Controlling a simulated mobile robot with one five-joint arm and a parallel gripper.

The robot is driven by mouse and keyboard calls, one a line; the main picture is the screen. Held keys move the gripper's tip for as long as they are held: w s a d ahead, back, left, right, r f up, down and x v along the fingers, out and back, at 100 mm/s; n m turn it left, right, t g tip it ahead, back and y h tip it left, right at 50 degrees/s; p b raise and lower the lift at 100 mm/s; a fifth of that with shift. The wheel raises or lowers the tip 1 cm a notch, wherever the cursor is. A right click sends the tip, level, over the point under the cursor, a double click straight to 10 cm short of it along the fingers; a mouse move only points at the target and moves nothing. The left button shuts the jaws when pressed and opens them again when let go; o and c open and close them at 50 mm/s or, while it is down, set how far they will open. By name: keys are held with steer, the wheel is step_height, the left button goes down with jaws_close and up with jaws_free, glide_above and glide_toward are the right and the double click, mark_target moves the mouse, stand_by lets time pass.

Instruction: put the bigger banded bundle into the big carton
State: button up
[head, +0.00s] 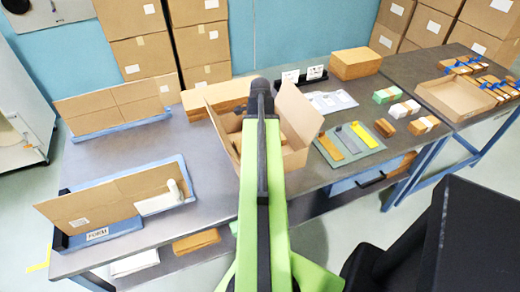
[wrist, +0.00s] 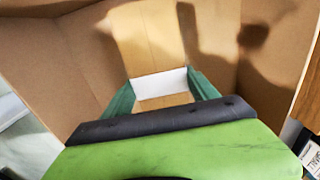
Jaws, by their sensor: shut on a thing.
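The big carton (head: 297,118) stands open on the grey table in the head view, with flaps spread. My arm crosses in front of it and hides part of its inside. In the wrist view the brown walls of the carton (wrist: 275,48) surround my gripper (wrist: 162,88). Its two green fingers are shut on a brown bundle (wrist: 165,102) with a white band. The bundle is inside or just over the carton's opening; whether it touches the floor cannot be told. In the head view my arm hides the gripper and the bundle.
Several small banded bundles (head: 405,109) lie right of the carton. A brown stack (head: 355,63) stands behind. Blue trays with upright cardboard (head: 90,205) lie left, with clear table between.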

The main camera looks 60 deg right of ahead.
step_height(320, 180, down, 3)
steer(key=shift+r+b, duration=0.1)
steer(key=shift+b, duration=0.65)
steer(key=shift+r, duration=0.2)
steer(key=shift+f, duration=0.1)
steer(key=o, duration=1.1)
steer(key=shift+f, duration=0.15)
steer(key=o, duration=0.5)
steer(key=shift+r, duration=0.2)
step_height(320, 180, up, 12)
steer(key=p, duration=1.2)
steer(key=shift+r, duration=0.1)
